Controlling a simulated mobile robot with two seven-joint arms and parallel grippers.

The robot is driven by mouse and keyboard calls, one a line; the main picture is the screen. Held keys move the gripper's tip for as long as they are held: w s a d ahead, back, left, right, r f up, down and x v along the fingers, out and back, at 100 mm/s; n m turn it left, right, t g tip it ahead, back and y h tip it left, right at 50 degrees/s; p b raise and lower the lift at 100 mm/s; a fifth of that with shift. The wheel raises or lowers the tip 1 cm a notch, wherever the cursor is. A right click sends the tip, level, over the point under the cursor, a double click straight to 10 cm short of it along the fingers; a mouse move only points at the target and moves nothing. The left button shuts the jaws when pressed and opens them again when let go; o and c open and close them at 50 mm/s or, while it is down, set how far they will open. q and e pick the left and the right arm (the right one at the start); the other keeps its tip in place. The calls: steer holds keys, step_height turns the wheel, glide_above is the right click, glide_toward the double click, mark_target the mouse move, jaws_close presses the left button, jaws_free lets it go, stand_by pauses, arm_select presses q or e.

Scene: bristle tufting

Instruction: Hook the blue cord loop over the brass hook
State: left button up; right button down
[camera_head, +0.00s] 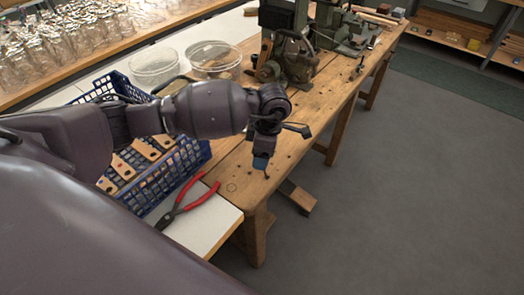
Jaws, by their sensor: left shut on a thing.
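My left arm comes in from the left, and its gripper (262,164) points down above the near end of the wooden bench. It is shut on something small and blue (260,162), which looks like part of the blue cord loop. The loop's shape is too small to make out. A thin dark bit hangs just below the fingertips. I cannot make out the brass hook in this view. My right gripper is not in view.
Red-handled pliers (181,205) lie on the white tabletop (204,229). A blue crate (187,160) holds wooden pieces with dark marks. Clear round tubs (155,66) and a green machine (290,55) stand farther back. The bench's right edge borders open grey floor (420,190).

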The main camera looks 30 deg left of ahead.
mark_target(262, 176)
arm_select(q)
steer(key=shift+f, duration=0.55)
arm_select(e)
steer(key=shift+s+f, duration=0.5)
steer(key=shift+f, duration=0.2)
arm_select(q)
steer(key=shift+f+b, duration=0.6)
steer(key=shift+f, duration=0.15)
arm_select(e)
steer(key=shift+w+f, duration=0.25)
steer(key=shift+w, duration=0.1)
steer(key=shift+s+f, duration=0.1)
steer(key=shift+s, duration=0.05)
arm_select(q)
steer(key=shift+f, duration=0.25)
steer(key=shift+f+b, duration=0.3)
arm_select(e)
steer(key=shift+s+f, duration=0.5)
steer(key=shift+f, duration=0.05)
arm_select(q)
steer(key=shift+w+d+f+b, duration=0.1)
steer(key=shift+f+b, duration=0.3)
steer(key=shift+f, duration=0.3)
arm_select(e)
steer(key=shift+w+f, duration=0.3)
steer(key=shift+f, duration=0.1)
